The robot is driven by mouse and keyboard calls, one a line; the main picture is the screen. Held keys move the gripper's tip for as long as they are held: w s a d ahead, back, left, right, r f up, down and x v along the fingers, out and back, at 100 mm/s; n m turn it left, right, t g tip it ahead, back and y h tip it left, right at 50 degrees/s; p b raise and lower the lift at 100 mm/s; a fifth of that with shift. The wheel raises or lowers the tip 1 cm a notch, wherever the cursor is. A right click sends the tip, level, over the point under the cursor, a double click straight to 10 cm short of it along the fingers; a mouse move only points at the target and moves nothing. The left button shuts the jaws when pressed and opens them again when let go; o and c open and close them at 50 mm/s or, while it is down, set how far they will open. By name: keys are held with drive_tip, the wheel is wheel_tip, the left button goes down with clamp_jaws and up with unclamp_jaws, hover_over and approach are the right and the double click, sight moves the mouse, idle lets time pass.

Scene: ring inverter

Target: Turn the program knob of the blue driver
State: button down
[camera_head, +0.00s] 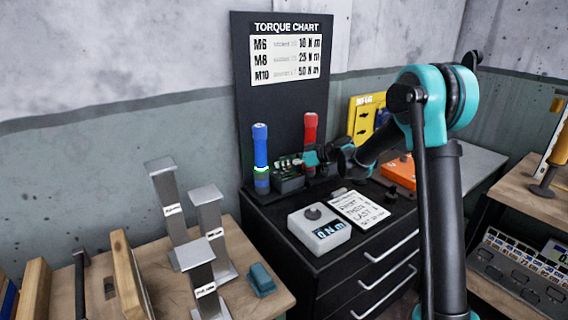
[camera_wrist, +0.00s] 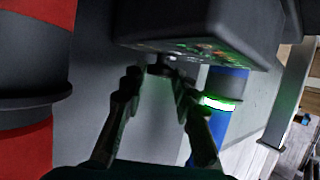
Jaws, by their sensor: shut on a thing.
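The blue driver (camera_head: 260,143) stands upright on the black cabinet, with a lit green ring low on it. In the wrist view its blue body (camera_wrist: 228,82) shows right of my fingers, with the glowing ring beside them. A dark box (camera_head: 288,184) sits next to the driver and fills the top of the wrist view (camera_wrist: 205,22). A small dark knob (camera_wrist: 160,69) projects from this box. My gripper (camera_wrist: 158,82) is shut on the knob, one finger on each side. In the head view my gripper (camera_head: 298,161) is small and partly merges with the box.
A red driver (camera_head: 310,128) stands close behind my gripper and fills the left of the wrist view (camera_wrist: 28,150). A grey torque display (camera_head: 318,230) and a note card (camera_head: 358,209) lie in front. The torque chart board (camera_head: 285,100) rises behind.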

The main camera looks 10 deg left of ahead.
drive_tip(key=shift+g, duration=0.4)
drive_tip(key=c, duration=1.2)
unclamp_jaws()
drive_tip(key=v, duration=1.2)
drive_tip(key=s+d+f+m+t+h, duration=0.1)
drive_tip(key=s+d+f+m+h, duration=0.1)
drive_tip(key=d, duration=0.3)
drive_tip(key=s+d+f+m+t+h, duration=0.1)
drive_tip(key=s+d+f+m+h, duration=0.1)
drive_tip(key=s+d+m, duration=0.1)
drive_tip(key=s+d+f+m+t+h, duration=0.1)
drive_tip(key=s+d+m+h, duration=0.1)
drive_tip(key=d, duration=0.5)
drive_tip(key=shift+s+d+f+m+h, duration=0.2)
drive_tip(key=shift+s+m, duration=0.15)
drive_tip(key=shift+s, duration=0.15)
drive_tip(key=shift+s+d+f+m+h, duration=0.2)
drive_tip(key=shift+s+m, duration=0.15)
drive_tip(key=shift+s, duration=0.2)
drive_tip(key=s+d+f+m+t+h, duration=0.1)
drive_tip(key=s+d+f+m+h, duration=0.15)
drive_tip(key=s+d+m, duration=0.4)
drive_tip(key=s+d+f+m+t+h, duration=0.1)
drive_tip(key=s+d+h, duration=0.3)
drive_tip(key=d, duration=0.5)
drive_tip(key=s+f+g, duration=0.2)
drive_tip(key=s+f, duration=0.5)
drive_tip(key=s, duration=0.6)
drive_tip(key=shift+d+f, duration=0.3)
drive_tip(key=shift+d, duration=0.05)
